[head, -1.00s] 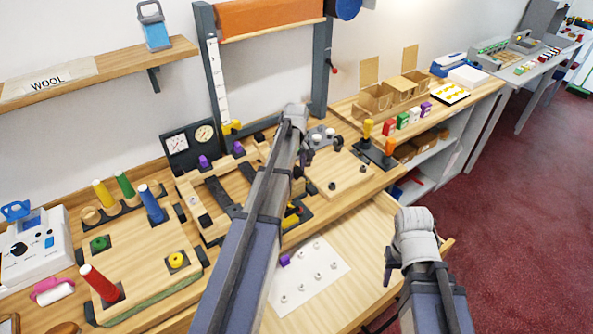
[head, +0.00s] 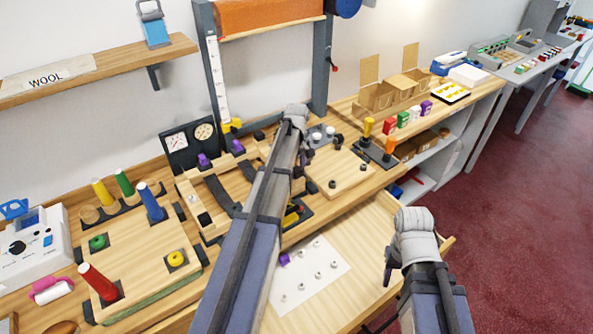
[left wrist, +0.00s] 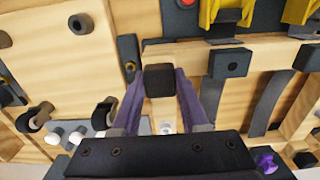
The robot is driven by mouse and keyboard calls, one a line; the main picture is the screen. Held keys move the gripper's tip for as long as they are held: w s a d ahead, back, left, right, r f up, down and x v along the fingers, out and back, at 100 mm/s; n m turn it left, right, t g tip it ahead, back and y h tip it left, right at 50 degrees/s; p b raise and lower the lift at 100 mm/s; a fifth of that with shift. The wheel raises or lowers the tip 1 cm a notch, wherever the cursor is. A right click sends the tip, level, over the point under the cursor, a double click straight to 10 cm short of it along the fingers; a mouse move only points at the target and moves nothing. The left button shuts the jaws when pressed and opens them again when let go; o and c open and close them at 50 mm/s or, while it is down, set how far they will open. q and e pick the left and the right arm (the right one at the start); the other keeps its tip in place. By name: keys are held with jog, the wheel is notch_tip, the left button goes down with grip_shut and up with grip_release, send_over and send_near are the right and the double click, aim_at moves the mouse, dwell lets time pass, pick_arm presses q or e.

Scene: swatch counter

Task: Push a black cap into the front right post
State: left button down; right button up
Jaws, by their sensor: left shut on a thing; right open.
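My left gripper (left wrist: 160,95) is shut on a black cap (left wrist: 160,80), seen between its purple fingers in the left wrist view. The cap overlaps the end of a wooden rail of the frame (left wrist: 190,54); I cannot tell whether it touches or sits on the post there. In the head view, my left arm hides the cap, the front right post and most of the left gripper (head: 301,160). The wooden frame shows left of the arm, with purple caps (head: 204,160) on its far side. My right gripper (head: 388,272) is open and empty by the drawer.
A board with coloured cones (head: 150,235) lies left of the frame. A peg board (head: 345,172) lies to its right. White pegs (left wrist: 78,136) and a yellow clamp (left wrist: 226,12) are near the left gripper. A pale sheet (head: 325,262) with small pieces lies in the open drawer.

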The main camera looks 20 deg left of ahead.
pick_arm(q)
jog(key=shift+f, duration=0.25)
dwell(0.7)
jog(key=shift+c, duration=1.8)
grip_release()
jog(key=o, duration=0.3)
jog(key=shift+r, duration=0.15)
notch_tip(320, 180, up, 6)
jog(key=p, duration=0.5)
jog(key=shift+p, duration=0.4)
